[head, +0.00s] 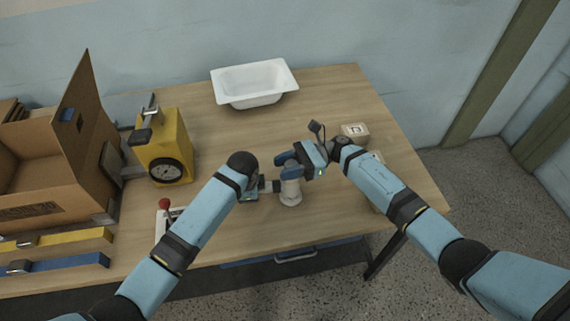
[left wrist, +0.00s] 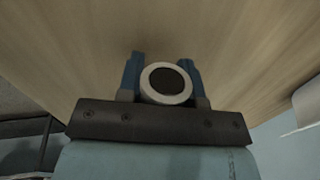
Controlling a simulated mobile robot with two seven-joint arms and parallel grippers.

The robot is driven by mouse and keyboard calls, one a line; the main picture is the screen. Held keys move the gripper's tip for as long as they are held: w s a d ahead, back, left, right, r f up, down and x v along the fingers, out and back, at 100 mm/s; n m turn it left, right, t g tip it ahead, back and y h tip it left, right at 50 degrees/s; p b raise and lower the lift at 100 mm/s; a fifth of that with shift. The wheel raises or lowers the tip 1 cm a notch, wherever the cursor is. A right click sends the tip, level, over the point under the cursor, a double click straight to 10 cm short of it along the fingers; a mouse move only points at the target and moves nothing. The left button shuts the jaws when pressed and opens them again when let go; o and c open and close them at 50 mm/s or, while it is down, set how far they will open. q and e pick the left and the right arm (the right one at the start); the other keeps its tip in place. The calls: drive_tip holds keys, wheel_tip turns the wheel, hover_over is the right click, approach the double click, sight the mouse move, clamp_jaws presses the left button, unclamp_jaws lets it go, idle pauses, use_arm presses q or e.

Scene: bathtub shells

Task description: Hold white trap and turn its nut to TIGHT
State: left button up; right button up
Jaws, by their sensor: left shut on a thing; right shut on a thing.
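The white trap (head: 290,198) stands upright near the table's front edge, in the middle of the head view. My left gripper (head: 275,186) comes in from the left and is shut on the trap's body. In the left wrist view the left gripper's blue fingers (left wrist: 162,68) stand on both sides of a white round part of the trap (left wrist: 148,94) with a dark centre. My right gripper (head: 290,169) is shut around the trap's upper end from the right. Its fingers hide the nut there, and I cannot read any TIGHT mark.
A white tub shell (head: 254,83) sits at the back. A yellow box with a dial (head: 163,150) and an open cardboard box (head: 40,165) stand left. A red-knobbed item (head: 166,205) is beside my left arm. A small pale block (head: 355,131) lies right.

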drive_tip(key=n+g+h, duration=0.1)
drive_tip(key=g, duration=0.1)
drive_tip(key=n+g+h, duration=0.1)
drive_tip(key=n+g, duration=0.1)
drive_tip(key=g, duration=0.1)
drive_tip(key=n+g+h, duration=0.2)
drive_tip(key=shift+s+d, duration=0.15)
drive_tip(key=shift+s, duration=0.2)
drive_tip(key=shift+s+n+g+h, duration=0.25)
drive_tip(key=shift+n+g+h, duration=1.05)
drive_tip(key=shift+h, duration=0.1)
drive_tip(key=shift+n+h, duration=0.3)
drive_tip(key=shift+w+d, duration=0.1)
drive_tip(key=shift+d, duration=0.15)
drive_tip(key=o, duration=0.9)
drive_tip(key=shift+o, duration=0.2)
wheel_tip(320, 180, up, 10)
